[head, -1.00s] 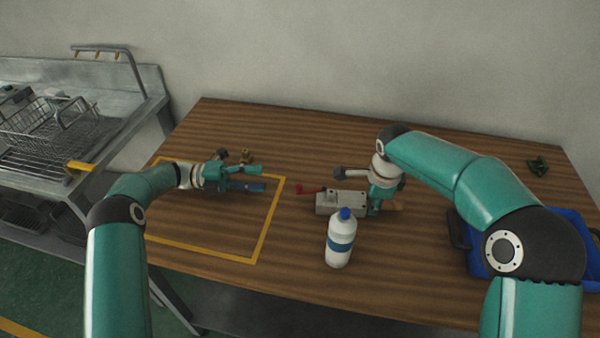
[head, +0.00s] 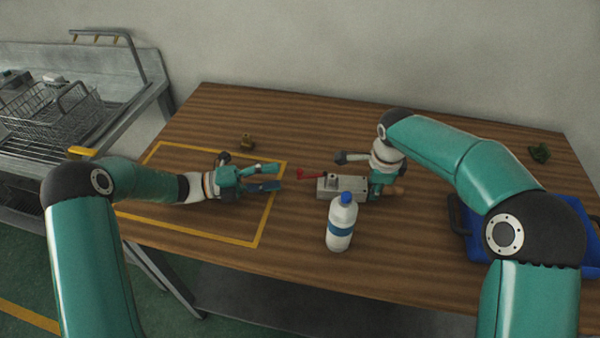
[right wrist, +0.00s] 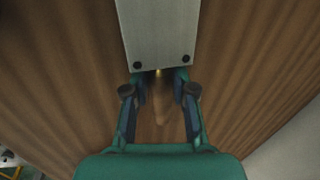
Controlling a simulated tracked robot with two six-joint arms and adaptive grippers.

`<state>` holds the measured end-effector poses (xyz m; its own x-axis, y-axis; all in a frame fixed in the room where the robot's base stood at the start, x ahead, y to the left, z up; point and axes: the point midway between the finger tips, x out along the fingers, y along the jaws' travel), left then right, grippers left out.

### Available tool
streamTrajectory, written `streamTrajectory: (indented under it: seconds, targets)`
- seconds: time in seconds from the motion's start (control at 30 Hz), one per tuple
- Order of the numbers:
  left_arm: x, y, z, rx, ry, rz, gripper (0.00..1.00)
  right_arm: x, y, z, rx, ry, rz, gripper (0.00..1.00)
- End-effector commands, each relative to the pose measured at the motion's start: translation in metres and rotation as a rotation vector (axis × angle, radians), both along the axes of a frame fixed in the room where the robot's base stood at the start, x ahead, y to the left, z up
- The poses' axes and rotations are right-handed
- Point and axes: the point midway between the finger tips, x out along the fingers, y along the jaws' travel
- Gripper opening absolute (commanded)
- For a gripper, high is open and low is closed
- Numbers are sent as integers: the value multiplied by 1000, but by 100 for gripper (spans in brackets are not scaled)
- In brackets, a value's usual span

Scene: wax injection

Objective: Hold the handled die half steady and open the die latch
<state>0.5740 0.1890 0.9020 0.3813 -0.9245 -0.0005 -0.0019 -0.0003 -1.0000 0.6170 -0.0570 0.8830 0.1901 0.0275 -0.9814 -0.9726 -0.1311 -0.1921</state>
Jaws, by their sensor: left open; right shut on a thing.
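The die is a pale grey block (head: 328,188) lying on the table, with a red latch lever (head: 308,174) sticking out at its left end. The block also shows in the right wrist view (right wrist: 160,30). Its wooden handle (head: 394,190) points right. My right gripper (head: 374,190) is shut at the handle end of the die, its fingers on both sides of the handle (right wrist: 159,105) with the tips at the block's end. My left gripper (head: 281,178) is open and empty, low over the table, fingertips pointing right, a short gap left of the red lever.
A white bottle with a blue cap (head: 341,228) stands close in front of the die. A small brass part (head: 247,143) lies behind my left gripper. A yellow outline (head: 271,215) marks the table's left. A blue crate (head: 465,236) is at right, a dark green item (head: 539,153) behind it.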

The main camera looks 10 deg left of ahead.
Motion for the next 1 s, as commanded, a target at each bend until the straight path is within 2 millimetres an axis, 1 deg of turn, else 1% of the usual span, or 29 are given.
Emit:
streamTrajectory:
  seconds: [0.03,0.2,0.4,0.53,0.8,0.87,1.0]
  targets:
    - [4,-11,0,0,0,-3,52,0,0,0,0,-1,1,0]
    - [16,-40,0,-2,1,-3,52,0,0,0,0,-1,0,0]
    - [25,-61,0,0,1,-1,52,0,0,0,0,-1,0,0]
    - [28,-67,0,0,1,-1,52,0,0,0,0,-1,0,0]
    - [28,-68,0,0,1,0,52,0,0,1,0,-2,0,0]
    - [28,-67,0,0,1,0,42,0,0,1,0,-2,0,0]
    - [28,-67,0,0,1,0,19,0,0,1,0,-2,0,0]
